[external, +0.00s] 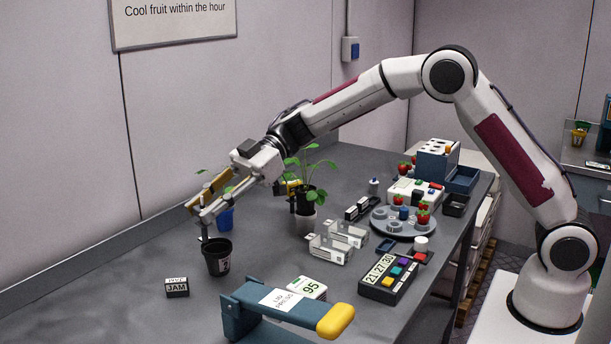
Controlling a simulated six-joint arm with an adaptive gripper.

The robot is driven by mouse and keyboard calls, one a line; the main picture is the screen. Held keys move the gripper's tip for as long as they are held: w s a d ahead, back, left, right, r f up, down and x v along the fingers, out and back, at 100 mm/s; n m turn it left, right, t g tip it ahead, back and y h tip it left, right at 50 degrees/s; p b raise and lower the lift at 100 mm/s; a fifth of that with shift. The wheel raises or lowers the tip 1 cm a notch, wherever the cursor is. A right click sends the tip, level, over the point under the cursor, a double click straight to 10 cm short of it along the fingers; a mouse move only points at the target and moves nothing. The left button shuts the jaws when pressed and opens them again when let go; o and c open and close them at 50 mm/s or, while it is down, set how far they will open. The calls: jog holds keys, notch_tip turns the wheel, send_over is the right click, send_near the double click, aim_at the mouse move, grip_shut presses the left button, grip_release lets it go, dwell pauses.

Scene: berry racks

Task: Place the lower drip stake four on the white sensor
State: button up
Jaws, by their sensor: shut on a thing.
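My gripper (194,209) reaches out to the left end of the bench, its fingers pointing left and down. It is shut on a thin stake (204,230), which hangs upright below the fingertips. The stake's lower end is at the rim of a black pot (217,263); I cannot tell whether it is inside the pot or behind it. Any number on the stake is too small to read. A white block marked 95 (307,287) lies to the right of the pot; I cannot tell whether it is the white sensor.
A JAM block (177,288) lies left of the pot. A blue press with a yellow handle (336,320) stands in front. A blue pot (225,219) and a potted plant (306,200) stand behind. Clear trays, a keypad (388,280) and a round grey tray (400,230) crowd the right.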

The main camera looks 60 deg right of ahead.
jog(key=s+f+v, duration=0.1)
jog(key=v, duration=0.4)
jog(key=n+g, duration=0.2)
jog(key=g, duration=0.1)
send_over(309, 284)
jog(key=shift+f, duration=0.45)
notch_tip(309, 284, down, 6)
jog(key=shift+f, duration=0.2)
jog(key=shift+f, duration=1.8)
jog(key=shift+f, duration=0.15)
